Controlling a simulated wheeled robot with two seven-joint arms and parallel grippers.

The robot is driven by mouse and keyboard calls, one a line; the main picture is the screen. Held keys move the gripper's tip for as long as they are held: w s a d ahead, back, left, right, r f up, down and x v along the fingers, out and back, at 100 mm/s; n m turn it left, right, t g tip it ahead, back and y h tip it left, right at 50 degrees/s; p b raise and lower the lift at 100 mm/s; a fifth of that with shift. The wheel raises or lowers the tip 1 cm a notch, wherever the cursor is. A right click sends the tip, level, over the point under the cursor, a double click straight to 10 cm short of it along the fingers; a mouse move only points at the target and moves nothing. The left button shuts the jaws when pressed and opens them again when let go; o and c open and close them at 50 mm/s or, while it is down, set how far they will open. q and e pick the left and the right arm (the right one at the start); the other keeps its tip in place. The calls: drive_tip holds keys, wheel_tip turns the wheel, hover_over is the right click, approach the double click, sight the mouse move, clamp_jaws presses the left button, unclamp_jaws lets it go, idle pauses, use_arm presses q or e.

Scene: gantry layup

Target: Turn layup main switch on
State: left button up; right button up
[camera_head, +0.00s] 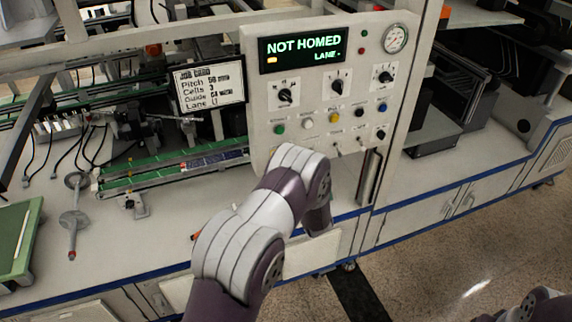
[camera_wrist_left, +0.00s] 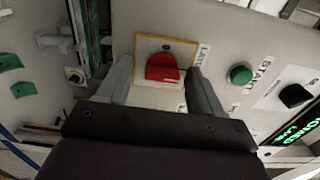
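In the left wrist view a red switch knob (camera_wrist_left: 162,68) sits on a pale plate with a yellow border on the control panel. My left gripper (camera_wrist_left: 160,73) is open, with one finger on each side of the red knob. A narrow gap shows on both sides; whether either finger touches it, I cannot tell. In the head view my left arm hides the red switch and the gripper. The control panel (camera_head: 258,98) shows a lit display (camera_head: 303,49) reading "NOT HOMED" and "LANE -". My right gripper is not in view.
Next to the switch are a green START button (camera_wrist_left: 240,74) and a black knob (camera_wrist_left: 295,95). The panel also carries several dials, buttons and a gauge (camera_head: 395,38). A job card (camera_head: 209,86) stands left of it, above green rails (camera_head: 175,170). Open floor lies at the lower right.

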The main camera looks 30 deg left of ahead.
use_arm(q)
drive_tip(key=b+v, duration=0.2)
drive_tip(key=v, duration=1)
drive_tip(key=shift+s+d+b, duration=0.2)
drive_tip(key=shift+d+b, duration=0.1)
drive_tip(key=shift+b, duration=0.05)
